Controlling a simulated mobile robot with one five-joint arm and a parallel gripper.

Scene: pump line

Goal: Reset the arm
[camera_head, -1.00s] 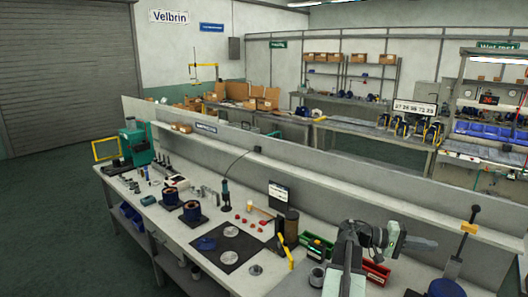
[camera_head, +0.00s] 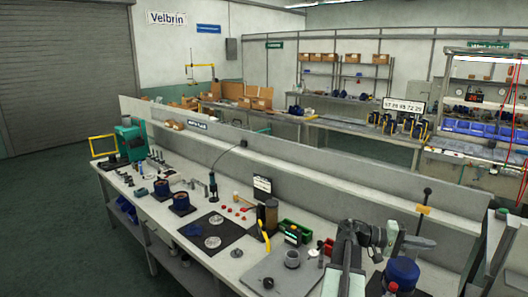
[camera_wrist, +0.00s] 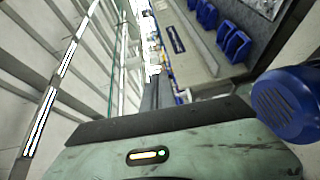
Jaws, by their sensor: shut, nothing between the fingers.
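My arm rises at the lower right of the head view. My gripper (camera_head: 430,243) points to the right there, above the bench (camera_head: 215,262), with its fingers together and nothing seen between them. It is apart from the bench top. A blue motor-like part (camera_head: 402,272) stands on the bench just below my gripper. In the wrist view, the pale green body of my wrist fills the bottom, and the fingertips cannot be made out. A blue ribbed part (camera_wrist: 288,105) shows at the right edge of that view.
A grey cylinder (camera_head: 292,259) stands on a grey plate left of my arm. A green bin (camera_head: 295,229) lies behind it. A yellow-topped upright tool (camera_head: 423,210) stands behind my gripper. The low wall (camera_head: 300,165) runs along the bench's back.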

